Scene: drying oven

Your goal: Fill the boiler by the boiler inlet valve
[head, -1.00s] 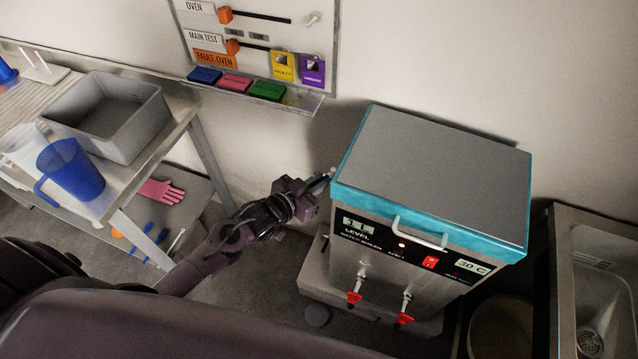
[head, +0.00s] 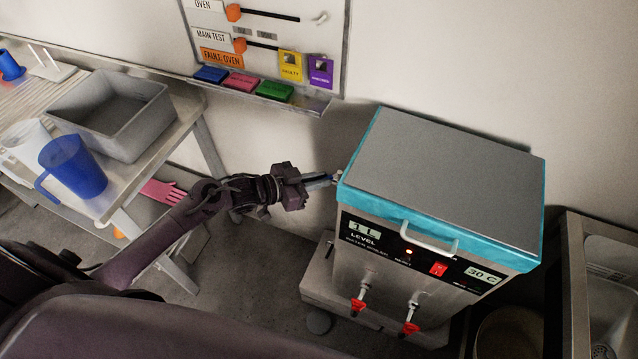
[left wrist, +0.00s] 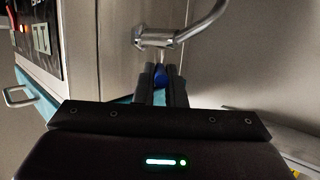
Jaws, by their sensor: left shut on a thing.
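The boiler (head: 370,262) is a steel box with a teal-edged grey lid (head: 445,175). Its level display (head: 362,228) reads 1 L, and another display (head: 482,273) reads 30 C. My left gripper (head: 328,181) is at the boiler's left side, just below the lid edge. In the left wrist view its fingers (left wrist: 161,84) are shut on a small blue valve handle (left wrist: 160,74) below a bent metal pipe (left wrist: 185,35). I take this for the inlet valve; the fingers partly hide it. Two red-handled taps (head: 358,306) are on the boiler's front. My right gripper is not in view.
A bench at left holds a grey bin (head: 110,115) and a blue jug (head: 72,167). A pink glove (head: 163,192) lies on its lower shelf. A sink (head: 605,290) stands at right. A label board (head: 265,45) hangs on the wall.

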